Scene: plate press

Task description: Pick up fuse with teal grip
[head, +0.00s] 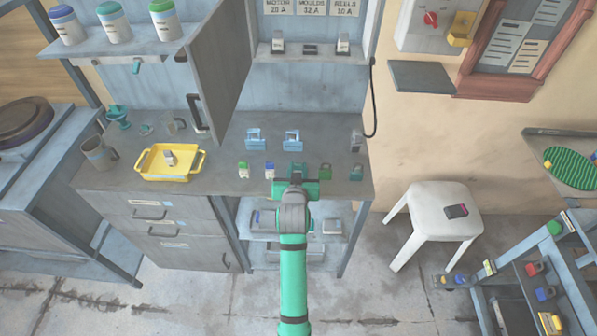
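My gripper (296,184) is at the front edge of the grey counter (225,180), seen from behind and above. Its wide green body hides its fingertips, so I cannot tell whether it is open or shut. A small teal piece (296,168) shows just beyond it, between the blue-topped fuse and a green padlock-like piece; it may be the teal-grip fuse, but its lower part is hidden. To its left stand a fuse with a blue grip (269,167) and a fuse with a green grip (243,170). I cannot tell whether my gripper touches the teal piece.
Two light-blue holders (256,139) stand behind on the counter. The green padlock-like piece (325,171) and a grey piece (356,172) are to the right. A yellow tray (151,174) with a small block is left. An open cabinet door (220,75) overhangs the counter.

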